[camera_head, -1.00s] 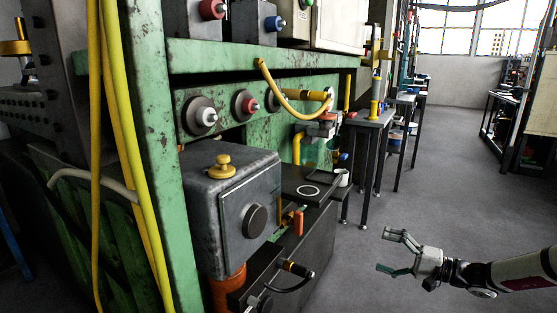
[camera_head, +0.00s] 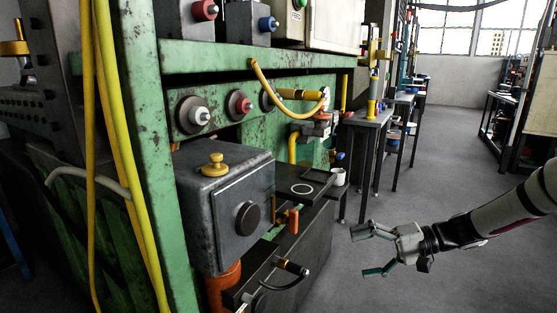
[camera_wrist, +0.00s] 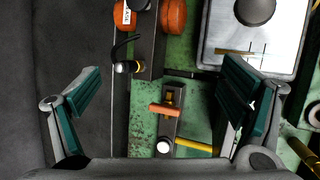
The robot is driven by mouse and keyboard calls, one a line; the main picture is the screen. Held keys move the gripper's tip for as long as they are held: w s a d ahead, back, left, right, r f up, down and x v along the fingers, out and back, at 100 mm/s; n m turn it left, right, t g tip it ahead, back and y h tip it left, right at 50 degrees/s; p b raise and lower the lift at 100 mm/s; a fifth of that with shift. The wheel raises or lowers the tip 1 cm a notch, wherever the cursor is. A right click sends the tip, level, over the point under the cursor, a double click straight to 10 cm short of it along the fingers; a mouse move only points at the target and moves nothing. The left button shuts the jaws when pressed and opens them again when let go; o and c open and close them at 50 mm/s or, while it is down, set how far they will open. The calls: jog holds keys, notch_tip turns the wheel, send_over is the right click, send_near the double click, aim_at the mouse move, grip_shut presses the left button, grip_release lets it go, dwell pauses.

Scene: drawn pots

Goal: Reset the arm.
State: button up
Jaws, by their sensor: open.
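My gripper (camera_head: 366,252) is open and empty at the lower right of the head view, held in the air over the grey floor, to the right of the green machine (camera_head: 150,130). Its two fingers also show in the wrist view (camera_wrist: 160,100), spread wide at the left and right. Between them, beyond the fingertips, lie an orange handle (camera_wrist: 165,110) and part of the machine. Nothing is between the fingers.
A grey metal box (camera_head: 225,200) with a yellow knob sits on the machine's near side. Small tables (camera_head: 372,118) stand behind. The floor (camera_head: 440,190) at right is clear.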

jog(key=s+a+r+n+g+h, duration=0.1)
jog(key=s+a+r+g+h, duration=0.25)
jog(key=s, duration=0.65)
jog(key=s+a+r+n+g+h, duration=0.1)
jog(key=s+a+r+h, duration=0.2)
jog(key=s+r+h, duration=0.5)
jog(key=s+d+t+h, duration=0.1)
jog(key=s+d, duration=0.2)
jog(key=s, duration=0.8)
jog(key=s+d+t+h, duration=0.1)
jog(key=s+d+t, duration=0.1)
jog(key=s, duration=0.9)
notch_tip(320, 180, up, 32)
jog(key=t+p, duration=0.3)
jog(key=p, duration=2.6)
jog(key=shift+w+d+t, duration=0.3)
jog(key=shift+d+t, duration=0.05)
jog(key=shift+d, duration=0.05)
jog(key=shift+w+f, duration=0.1)
jog(key=shift+f, duration=0.1)
